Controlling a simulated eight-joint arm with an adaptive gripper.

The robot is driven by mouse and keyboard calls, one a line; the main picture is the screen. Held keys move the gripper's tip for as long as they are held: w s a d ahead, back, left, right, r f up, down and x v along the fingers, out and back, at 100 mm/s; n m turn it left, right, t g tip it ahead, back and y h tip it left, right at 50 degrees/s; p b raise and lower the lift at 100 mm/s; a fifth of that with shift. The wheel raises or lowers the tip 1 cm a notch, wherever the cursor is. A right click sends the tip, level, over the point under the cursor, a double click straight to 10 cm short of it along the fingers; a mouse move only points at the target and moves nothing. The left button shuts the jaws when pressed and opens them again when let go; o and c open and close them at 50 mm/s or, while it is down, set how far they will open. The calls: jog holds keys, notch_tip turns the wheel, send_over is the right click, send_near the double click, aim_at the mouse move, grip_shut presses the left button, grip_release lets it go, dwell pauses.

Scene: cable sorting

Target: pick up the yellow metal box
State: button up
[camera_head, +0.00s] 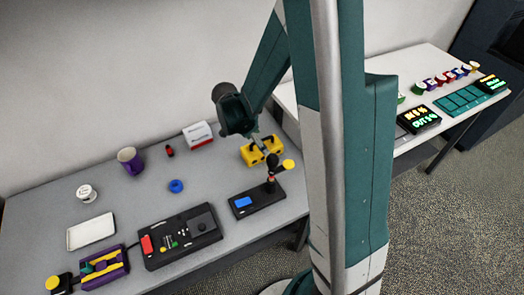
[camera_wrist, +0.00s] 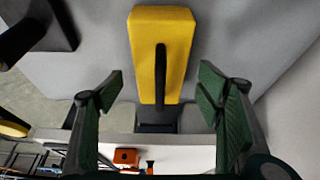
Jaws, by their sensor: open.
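The yellow metal box (camera_head: 262,152) sits on the grey table near its right end, with black parts on it. In the wrist view the yellow box (camera_wrist: 178,60) is upper centre, with a dark bar along its middle. My gripper (camera_head: 262,146) is over the box in the head view and partly hides it. In the wrist view my gripper (camera_wrist: 160,95) has its two green-padded fingers spread wide, with the box's near end between and beyond their tips. Nothing is held. I cannot tell the exact height of the fingers above the box.
A black device with a blue screen and yellow knob (camera_head: 257,200) stands just in front of the box. A white box (camera_head: 198,135), purple cup (camera_head: 130,160), blue ring (camera_head: 176,186) and black control panel (camera_head: 180,237) lie left. A white table (camera_head: 425,75) stands right.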

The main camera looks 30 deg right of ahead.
jog(key=shift+b+x, duration=0.85)
jog(key=shift+x, duration=1.8)
jog(key=shift+a, duration=0.2)
jog(key=shift+c, duration=0.6)
jog(key=c, duration=1.3)
jog(key=shift+r, duration=0.15)
jog(key=shift+r+p, duration=1.3)
jog(key=shift+r, duration=3.55)
